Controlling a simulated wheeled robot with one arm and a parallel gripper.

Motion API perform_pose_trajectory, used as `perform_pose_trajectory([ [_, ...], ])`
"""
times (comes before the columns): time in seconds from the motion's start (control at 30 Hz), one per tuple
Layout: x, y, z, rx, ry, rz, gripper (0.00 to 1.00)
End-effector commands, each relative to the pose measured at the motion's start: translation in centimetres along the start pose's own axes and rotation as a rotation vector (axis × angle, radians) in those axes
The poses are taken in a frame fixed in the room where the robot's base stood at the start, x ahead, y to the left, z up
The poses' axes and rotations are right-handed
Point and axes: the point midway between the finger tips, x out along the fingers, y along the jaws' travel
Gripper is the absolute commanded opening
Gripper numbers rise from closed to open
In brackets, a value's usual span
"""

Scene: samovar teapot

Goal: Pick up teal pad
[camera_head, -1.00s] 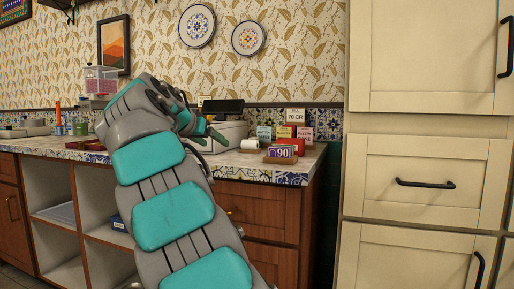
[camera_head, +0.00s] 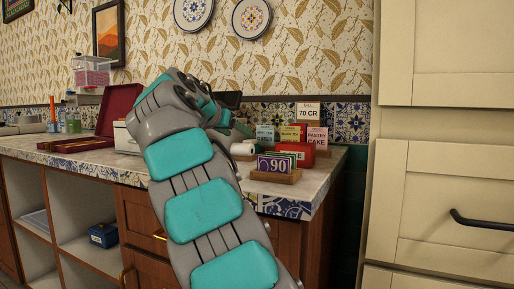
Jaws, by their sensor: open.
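A small teal pad (camera_head: 265,133) stands among several coloured cards and pads near the right end of the counter. Its lower part is hidden by things in front of it. My gripper (camera_head: 222,117) is over the counter to the left of the pad, apart from it. My own forearm hides most of the gripper. It is open, and I see nothing held in it.
A yellow pad (camera_head: 290,133) and a pink pad (camera_head: 317,138) stand right of the teal one. A wooden holder with a purple "90" card (camera_head: 275,165) and a white roll (camera_head: 243,149) are in front. Cream cabinets (camera_head: 445,190) rise at the right.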

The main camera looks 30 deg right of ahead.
Motion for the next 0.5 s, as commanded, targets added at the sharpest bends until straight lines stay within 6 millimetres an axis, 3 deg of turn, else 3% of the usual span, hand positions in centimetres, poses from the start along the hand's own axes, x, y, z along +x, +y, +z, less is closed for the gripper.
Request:
perform_pose_trajectory([
  [0.5,4.8,0.0,0.2,-0.002,-0.002,0.001,0.72],
])
